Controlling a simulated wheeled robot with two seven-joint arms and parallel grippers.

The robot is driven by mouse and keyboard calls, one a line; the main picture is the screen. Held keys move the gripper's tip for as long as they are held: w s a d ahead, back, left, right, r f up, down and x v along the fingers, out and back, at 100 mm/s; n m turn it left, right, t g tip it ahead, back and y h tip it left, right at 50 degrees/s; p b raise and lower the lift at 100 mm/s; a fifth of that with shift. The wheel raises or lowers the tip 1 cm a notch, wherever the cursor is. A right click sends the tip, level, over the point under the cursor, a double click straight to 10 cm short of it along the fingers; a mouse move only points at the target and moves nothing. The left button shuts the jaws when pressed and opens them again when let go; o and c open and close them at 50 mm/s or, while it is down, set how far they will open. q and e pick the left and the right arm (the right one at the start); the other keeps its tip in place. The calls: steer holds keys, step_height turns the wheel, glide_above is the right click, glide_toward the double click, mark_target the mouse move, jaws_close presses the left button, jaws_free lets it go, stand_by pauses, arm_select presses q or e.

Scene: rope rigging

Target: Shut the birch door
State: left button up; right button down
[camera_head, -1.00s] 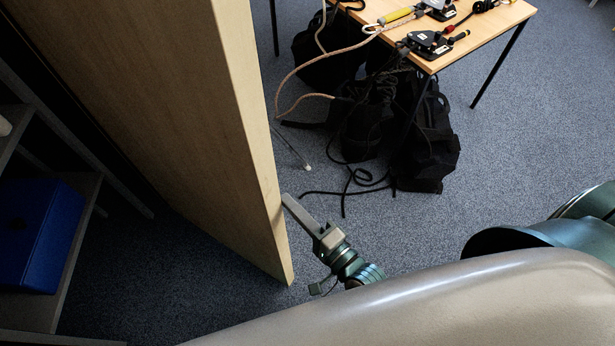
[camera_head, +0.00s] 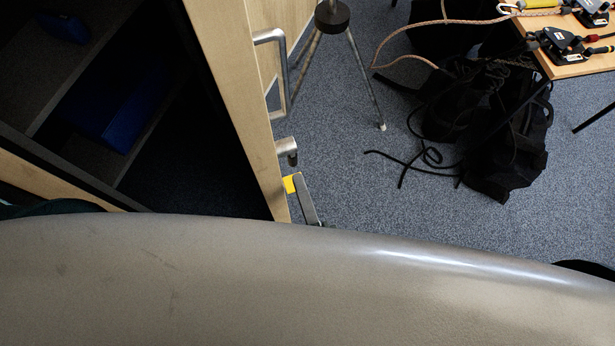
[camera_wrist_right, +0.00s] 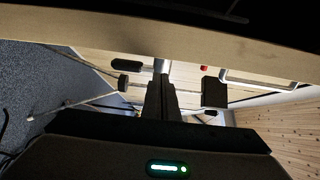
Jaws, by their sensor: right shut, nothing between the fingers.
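The birch door (camera_head: 236,90) stands ajar in the head view, seen nearly along its pale edge. A bar handle (camera_head: 284,75) and a smaller metal fitting (camera_head: 287,148) stick out to the right of that edge. My right gripper (camera_head: 306,198) is beside the door's near lower end, on the handle side. Whether it touches the door I cannot tell. In the right wrist view its fingers (camera_wrist_right: 162,98) are together and empty, with a pale wooden edge (camera_wrist_right: 150,35) across the top. My left gripper is not in view.
Left of the door is a dark cabinet space with shelves and a blue box (camera_head: 112,105). A stand (camera_head: 332,15) with thin legs is behind the handle. Black bags (camera_head: 490,130) and loose rope lie right, by a wooden table (camera_head: 575,62).

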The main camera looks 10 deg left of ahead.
stand_by(0.3)
steer(key=v, duration=0.7)
steer(key=shift+s+d+p, duration=0.15)
steer(key=shift+d+p, duration=0.05)
steer(key=shift+p, duration=0.1)
